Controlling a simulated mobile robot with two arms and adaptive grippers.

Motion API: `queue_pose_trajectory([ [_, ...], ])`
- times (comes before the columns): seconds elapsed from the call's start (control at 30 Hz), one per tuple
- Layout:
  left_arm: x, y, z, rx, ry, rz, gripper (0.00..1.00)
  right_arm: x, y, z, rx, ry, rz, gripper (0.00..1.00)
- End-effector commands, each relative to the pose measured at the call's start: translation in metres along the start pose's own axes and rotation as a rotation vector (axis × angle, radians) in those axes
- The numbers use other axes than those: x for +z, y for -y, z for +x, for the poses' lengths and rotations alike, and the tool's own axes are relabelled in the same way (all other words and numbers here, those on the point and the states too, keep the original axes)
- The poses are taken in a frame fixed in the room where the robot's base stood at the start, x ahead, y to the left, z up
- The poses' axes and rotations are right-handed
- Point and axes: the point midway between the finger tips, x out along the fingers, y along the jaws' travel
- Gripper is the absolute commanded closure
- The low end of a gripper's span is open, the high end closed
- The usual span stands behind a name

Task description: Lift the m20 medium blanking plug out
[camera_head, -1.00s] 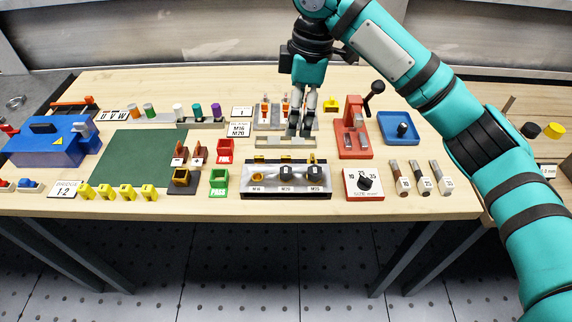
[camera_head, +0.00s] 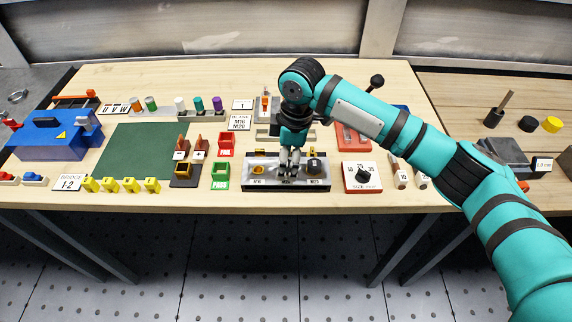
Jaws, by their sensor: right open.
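My right gripper (camera_head: 289,168) points down over the middle place of the silver and black plug rack (camera_head: 271,187), at the front centre of the table. Its fingers are open and stand around or just above the place labelled M20. The medium plug there is mostly hidden by the fingers, and I cannot tell whether they touch it. To its right, a black plug (camera_head: 315,165) stands at the M25 place. To its left, a yellow-ringed place (camera_head: 259,169) shows at M16. My left gripper is not in view.
A green PASS bin (camera_head: 220,178) and a red bin (camera_head: 226,147) stand left of the rack. A white dial box (camera_head: 363,177) stands to its right. The green mat (camera_head: 140,150) is clear.

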Motion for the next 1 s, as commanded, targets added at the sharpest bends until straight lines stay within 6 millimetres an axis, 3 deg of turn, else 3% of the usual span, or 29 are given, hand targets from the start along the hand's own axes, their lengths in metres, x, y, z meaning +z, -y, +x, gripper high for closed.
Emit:
queue_pose_trajectory([
  [0.3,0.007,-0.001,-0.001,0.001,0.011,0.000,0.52,0.000,0.000,0.007,0.000,0.000,0.000,0.43],
  [0.67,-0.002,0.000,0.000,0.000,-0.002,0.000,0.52,0.000,0.000,0.006,0.001,0.000,0.000,0.90],
  [1.0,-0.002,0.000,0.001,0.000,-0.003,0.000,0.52,-0.001,0.000,0.002,0.002,-0.001,-0.001,0.90],
])
